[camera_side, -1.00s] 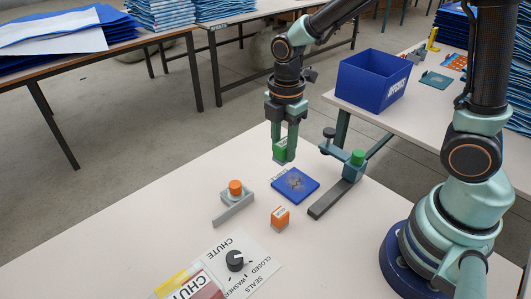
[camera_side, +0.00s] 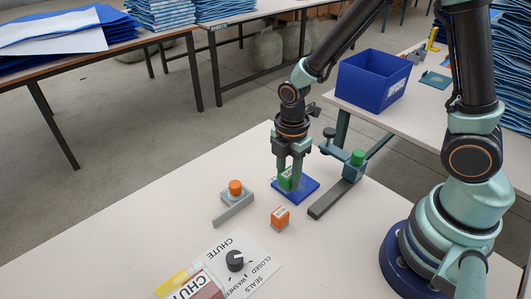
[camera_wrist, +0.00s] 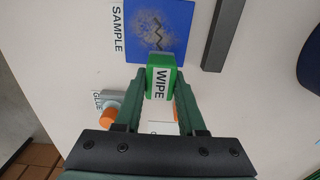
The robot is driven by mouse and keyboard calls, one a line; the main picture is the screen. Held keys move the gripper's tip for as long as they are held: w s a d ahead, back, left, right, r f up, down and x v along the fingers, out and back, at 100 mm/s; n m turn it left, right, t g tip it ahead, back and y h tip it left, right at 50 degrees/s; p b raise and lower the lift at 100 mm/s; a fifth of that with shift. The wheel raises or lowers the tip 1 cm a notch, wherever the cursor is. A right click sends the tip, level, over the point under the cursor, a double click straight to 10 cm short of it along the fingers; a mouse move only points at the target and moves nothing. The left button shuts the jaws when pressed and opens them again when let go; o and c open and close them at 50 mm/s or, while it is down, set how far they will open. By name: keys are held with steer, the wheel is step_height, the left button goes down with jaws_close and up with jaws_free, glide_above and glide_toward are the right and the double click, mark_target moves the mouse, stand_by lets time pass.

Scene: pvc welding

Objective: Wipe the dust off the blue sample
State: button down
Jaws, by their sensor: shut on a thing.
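The blue sample (camera_side: 308,193) lies flat on the white table, and it also shows at the top of the wrist view (camera_wrist: 183,12) beside a SAMPLE label. A greyish dust patch with a dark zigzag mark (camera_wrist: 158,38) shows on its face in the wrist view. My gripper (camera_side: 289,181) is shut on a green block labelled WIPE (camera_wrist: 160,76), held between both fingers. In the side view the wipe is low at the sample's left part and hides part of it. I cannot tell whether it touches the surface.
An orange block (camera_side: 280,218) stands in front of the sample. An orange-capped glue piece (camera_side: 235,187) with a grey bar is to the left. A clamp-like stand with a green knob (camera_side: 357,158) and long dark bar is close at right. A CHUTE panel (camera_side: 255,270) lies in front.

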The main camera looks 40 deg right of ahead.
steer(key=shift+f, duration=0.45)
steer(key=shift+d+f, duration=0.75)
steer(key=shift+d, duration=2.7)
steer(key=shift+a, duration=3.5)
steer(key=shift+w, duration=0.8)
steer(key=shift+d, duration=3.85)
steer(key=shift+a, duration=3.8)
step_height(320, 180, up, 8)
steer(key=shift+r, duration=0.15)
